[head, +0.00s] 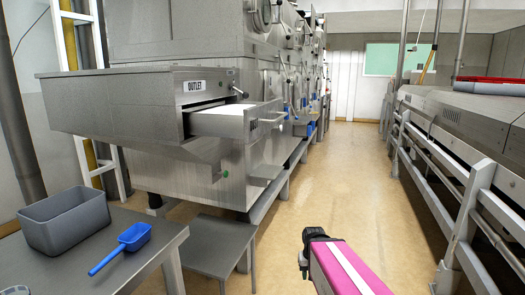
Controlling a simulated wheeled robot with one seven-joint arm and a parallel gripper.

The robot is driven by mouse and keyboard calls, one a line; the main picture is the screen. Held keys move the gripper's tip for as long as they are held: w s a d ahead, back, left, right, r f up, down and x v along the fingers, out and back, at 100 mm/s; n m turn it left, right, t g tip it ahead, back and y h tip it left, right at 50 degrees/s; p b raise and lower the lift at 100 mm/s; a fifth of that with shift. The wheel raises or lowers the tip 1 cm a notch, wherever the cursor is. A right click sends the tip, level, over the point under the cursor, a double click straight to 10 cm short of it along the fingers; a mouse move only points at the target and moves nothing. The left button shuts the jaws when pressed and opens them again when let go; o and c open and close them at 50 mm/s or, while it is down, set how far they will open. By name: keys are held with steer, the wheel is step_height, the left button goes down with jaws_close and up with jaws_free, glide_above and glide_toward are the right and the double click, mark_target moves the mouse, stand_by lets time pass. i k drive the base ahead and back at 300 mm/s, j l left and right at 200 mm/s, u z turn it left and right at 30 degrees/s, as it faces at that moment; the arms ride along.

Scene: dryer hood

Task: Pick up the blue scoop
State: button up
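The blue scoop (124,246) lies on a grey table (152,236) at the lower left. Its bowl is towards the back right and its handle runs down to the front left. It lies apart from the grey bin beside it, with nothing on it. A pink and white part of my arm with a black end shows at the bottom, right of the middle, well to the right of the scoop. I cannot make out my gripper's fingers in this view.
An open grey bin (66,222) stands on the table left of the scoop. A low grey stand (219,246) is right of the table. The dryer's outlet drawer (238,122) sticks out above. Railings (462,228) line the right side. The aisle floor (335,170) is clear.

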mark_target(136, 237)
steer(key=u, duration=2.05)
steer(key=j, duration=0.05)
